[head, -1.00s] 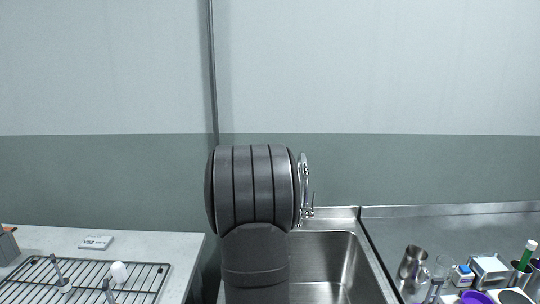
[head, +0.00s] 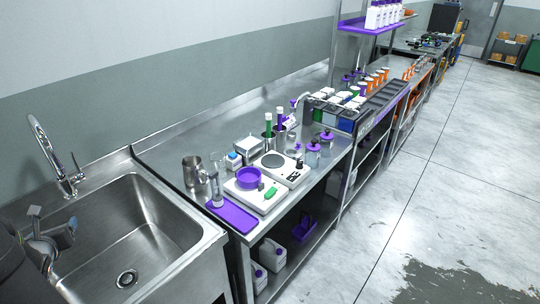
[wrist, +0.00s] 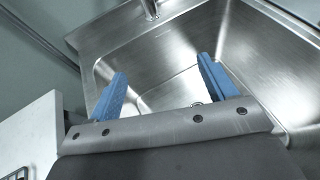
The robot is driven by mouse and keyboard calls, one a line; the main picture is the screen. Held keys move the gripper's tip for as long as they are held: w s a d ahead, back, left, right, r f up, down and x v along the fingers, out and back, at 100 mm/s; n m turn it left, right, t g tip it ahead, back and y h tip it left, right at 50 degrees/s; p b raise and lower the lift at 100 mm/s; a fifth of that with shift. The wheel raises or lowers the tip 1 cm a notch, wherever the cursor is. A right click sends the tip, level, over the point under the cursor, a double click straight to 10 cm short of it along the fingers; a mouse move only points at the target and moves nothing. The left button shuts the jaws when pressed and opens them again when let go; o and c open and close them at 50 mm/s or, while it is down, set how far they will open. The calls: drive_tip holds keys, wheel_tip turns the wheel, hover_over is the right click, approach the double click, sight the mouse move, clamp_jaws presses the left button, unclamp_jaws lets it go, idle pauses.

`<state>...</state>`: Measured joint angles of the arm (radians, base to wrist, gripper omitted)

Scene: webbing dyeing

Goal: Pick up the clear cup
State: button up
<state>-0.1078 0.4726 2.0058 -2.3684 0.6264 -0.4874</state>
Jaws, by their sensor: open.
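A clear, see-through cup (head: 221,160) stands on the steel counter, behind a clear upright cylinder (head: 215,190) and right of a metal pitcher (head: 193,171). It is small and partly hidden in the head view. My gripper (head: 51,224) is at the far left of the head view, over the sink's left side and well away from the cup. In the wrist view my gripper (wrist: 160,88) shows its two blue fingers spread wide with nothing between them. No cup shows in the wrist view.
The steel sink (head: 172,218) lies between my gripper and the counter, with a faucet (head: 55,160) behind. Near the cup are a purple tray (head: 236,219), a scale with a purple bowl (head: 249,178), a hotplate (head: 291,169) and a small box (head: 249,146).

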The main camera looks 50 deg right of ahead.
wheel_tip(320, 180, up, 9)
drive_tip(key=w+d+r+m+g+h, duration=0.2)
drive_tip(key=d+m+g+h, duration=0.15)
drive_tip(key=d, duration=1.25)
drive_tip(key=m+g+h, duration=0.3)
drive_tip(key=m+g, duration=0.6)
drive_tip(key=m, duration=0.2)
hover_over(310, 150)
drive_tip(key=a, duration=1)
wheel_tip(310, 150, down, 7)
drive_tip(key=shift+n+y, duration=0.25)
drive_tip(key=x, duration=0.7)
drive_tip(key=s+x, duration=0.1)
drive_tip(key=x, duration=0.3)
drive_tip(key=shift+w+d, duration=0.1)
drive_tip(key=x, duration=0.4)
drive_tip(key=shift+w+f, duration=0.3)
drive_tip(key=shift+w, duration=0.05)
drive_tip(key=shift+d+f, duration=0.3)
